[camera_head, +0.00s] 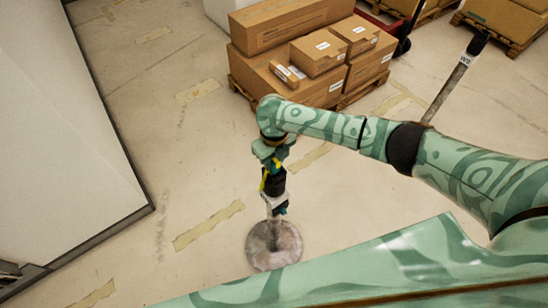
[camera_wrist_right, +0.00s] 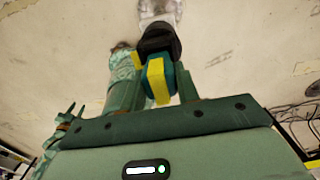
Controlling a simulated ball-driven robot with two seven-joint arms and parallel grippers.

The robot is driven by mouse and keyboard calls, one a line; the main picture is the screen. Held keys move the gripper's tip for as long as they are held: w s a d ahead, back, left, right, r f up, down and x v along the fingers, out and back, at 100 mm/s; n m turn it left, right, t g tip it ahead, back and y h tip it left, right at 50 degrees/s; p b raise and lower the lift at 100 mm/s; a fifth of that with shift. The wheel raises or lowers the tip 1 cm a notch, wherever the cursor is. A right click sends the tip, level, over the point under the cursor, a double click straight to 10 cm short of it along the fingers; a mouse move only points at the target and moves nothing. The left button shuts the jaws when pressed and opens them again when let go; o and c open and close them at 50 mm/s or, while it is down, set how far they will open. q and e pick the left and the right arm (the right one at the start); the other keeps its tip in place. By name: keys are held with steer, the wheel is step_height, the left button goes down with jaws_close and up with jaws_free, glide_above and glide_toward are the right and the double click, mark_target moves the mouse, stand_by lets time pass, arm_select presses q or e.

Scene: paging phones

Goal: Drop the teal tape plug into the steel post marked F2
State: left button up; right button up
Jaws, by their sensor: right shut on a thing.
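My right gripper (camera_head: 271,160) points down over a steel post that stands on a round grey base (camera_head: 262,250). It is shut on the teal plug (camera_wrist_right: 178,76), which has yellow tape (camera_wrist_right: 157,80) on it, and the plug sits between the fingers in the wrist view. The post's black top (camera_wrist_right: 158,40) is right beyond the plug. In the head view the black top (camera_head: 273,186) is just under the gripper, with a whitish band below it. I cannot read its mark, nor tell whether the plug's end is inside the top.
Another steel post (camera_head: 449,90) with a black top and white label stands at the upper right. Cardboard boxes (camera_head: 272,92) are stacked on a pallet behind my arm. A large white panel (camera_head: 60,130) fills the left. The floor around the near post is clear.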

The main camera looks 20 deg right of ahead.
steer(key=shift+f+b, duration=0.65)
steer(key=shift+f, duration=0.15)
steer(key=o, duration=0.7)
step_height(320, 180, up, 11)
steer(key=p, duration=1.1)
